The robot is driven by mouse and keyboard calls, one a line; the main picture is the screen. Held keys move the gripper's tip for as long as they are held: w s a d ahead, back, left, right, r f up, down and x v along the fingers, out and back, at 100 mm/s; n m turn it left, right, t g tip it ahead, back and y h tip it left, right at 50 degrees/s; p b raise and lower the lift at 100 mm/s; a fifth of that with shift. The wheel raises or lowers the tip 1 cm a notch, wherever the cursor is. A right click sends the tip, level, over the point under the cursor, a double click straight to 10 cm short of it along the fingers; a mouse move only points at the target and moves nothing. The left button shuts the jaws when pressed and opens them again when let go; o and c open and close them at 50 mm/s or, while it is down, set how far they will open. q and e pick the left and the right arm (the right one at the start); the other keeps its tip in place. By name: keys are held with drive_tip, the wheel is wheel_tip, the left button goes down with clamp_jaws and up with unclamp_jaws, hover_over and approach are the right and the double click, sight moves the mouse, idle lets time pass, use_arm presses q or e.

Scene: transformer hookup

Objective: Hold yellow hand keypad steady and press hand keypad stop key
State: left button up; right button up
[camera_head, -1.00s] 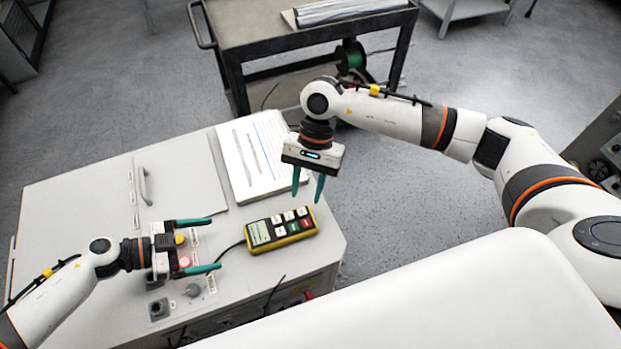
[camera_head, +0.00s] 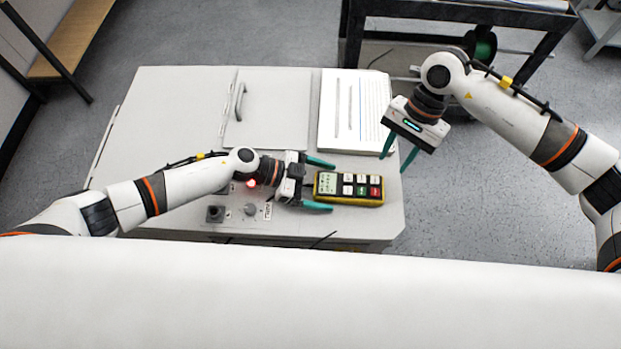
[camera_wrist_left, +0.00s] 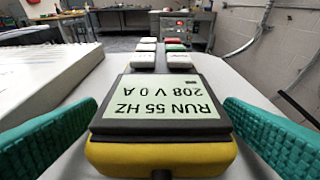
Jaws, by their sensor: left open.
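The yellow hand keypad (camera_head: 349,188) lies flat on the grey cabinet top, with a display at its left end and white, green and red keys to the right. The red key (camera_head: 375,191) is at its lower right. My left gripper (camera_head: 319,184) is open, its teal fingers on either side of the keypad's display end. In the left wrist view the keypad (camera_wrist_left: 160,155) sits between the spread fingers, apart from both; its display reads RUN 55 HZ, 208 V 0 A, upside down. My right gripper (camera_head: 396,157) is open and empty, above and right of the keypad.
The cabinet top (camera_head: 170,110) carries a white binder or stack of pages (camera_head: 355,110) behind the keypad. A lit red button (camera_head: 251,184) and a knob (camera_head: 250,209) lie by my left wrist. A dark cart (camera_head: 450,12) stands behind.

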use_arm(q)
drive_tip(key=shift+d, duration=0.15)
drive_tip(key=c, duration=1.3)
drive_tip(key=shift+c, duration=0.2)
use_arm(e)
clamp_jaws()
idle(0.5)
